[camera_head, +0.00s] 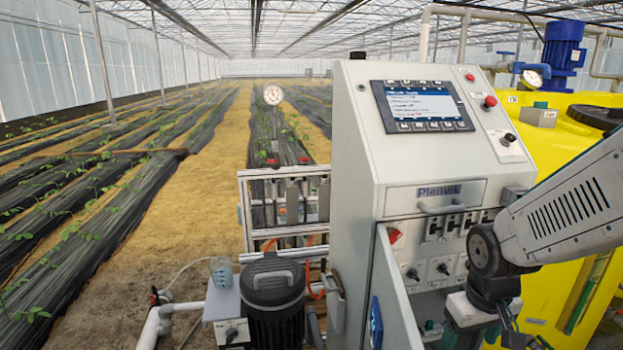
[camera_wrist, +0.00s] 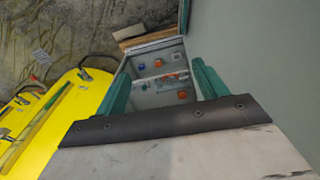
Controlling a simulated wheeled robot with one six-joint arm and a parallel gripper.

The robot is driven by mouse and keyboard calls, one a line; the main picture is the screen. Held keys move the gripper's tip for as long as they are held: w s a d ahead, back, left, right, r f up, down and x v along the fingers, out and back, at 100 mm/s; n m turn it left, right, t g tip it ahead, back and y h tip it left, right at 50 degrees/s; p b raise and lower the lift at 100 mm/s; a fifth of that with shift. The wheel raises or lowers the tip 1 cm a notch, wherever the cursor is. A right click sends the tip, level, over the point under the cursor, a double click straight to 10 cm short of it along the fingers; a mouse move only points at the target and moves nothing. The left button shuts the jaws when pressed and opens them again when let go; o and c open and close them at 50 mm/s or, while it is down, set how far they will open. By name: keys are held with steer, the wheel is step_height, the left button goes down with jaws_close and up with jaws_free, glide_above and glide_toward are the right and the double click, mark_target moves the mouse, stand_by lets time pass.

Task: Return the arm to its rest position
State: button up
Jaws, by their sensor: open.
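My arm comes in from the right edge of the head view, in front of the grey control cabinet (camera_head: 350,130). It bends at a dark wrist joint, and my gripper hangs down at the bottom of that view, partly cut off and in front of the cabinet's lower panel. In the wrist view the two teal fingers of my gripper (camera_wrist: 162,72) stand apart with nothing held between them. Beyond them is a grey panel (camera_wrist: 148,98) with red, blue and orange parts. I cannot tell whether the fingers touch anything.
The cabinet's lower door (camera_head: 392,290) stands open near my gripper. A yellow tank (camera_head: 565,140) with a blue motor (camera_head: 563,48) is at the right. Crop rows lie open beyond.

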steer(key=s+a+r+m, duration=0.1)
steer(key=s+a+r, duration=0.1)
steer(key=s+r, duration=1.2)
steer(key=shift+s+r+m+y, duration=0.2)
steer(key=shift+s+m+y, duration=0.1)
steer(key=shift+s, duration=0.3)
